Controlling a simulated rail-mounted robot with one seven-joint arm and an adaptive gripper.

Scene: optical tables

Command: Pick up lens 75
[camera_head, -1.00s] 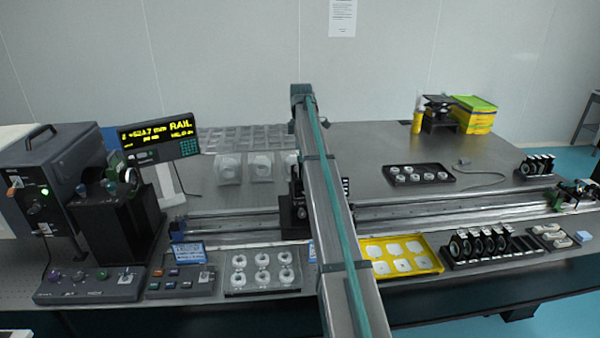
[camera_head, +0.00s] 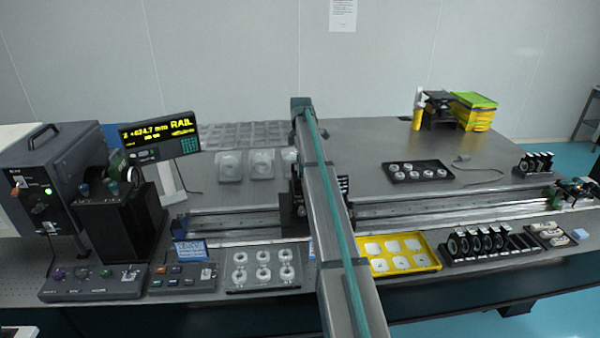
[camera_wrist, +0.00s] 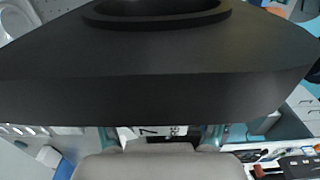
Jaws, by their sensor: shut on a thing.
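In the wrist view, my gripper (camera_wrist: 160,138) shows at the bottom, with a teal finger on each side. It is shut on a lens in a black holder (camera_wrist: 160,75), which fills much of the upper part of the picture. Part of a round black ring shows at the top edge. A white label (camera_wrist: 150,131) between the fingers shows a "7"; the rest is hard to read. The fingers' contact is partly hidden. In the head view I cannot make out my gripper or the held lens.
A black rack (camera_head: 492,255) at the front right holds several black-mounted lenses and has empty places at its right. A yellow tray (camera_head: 437,262) stands left of it, a clear tray (camera_head: 263,287) further left. A long rail (camera_head: 420,209) crosses the table.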

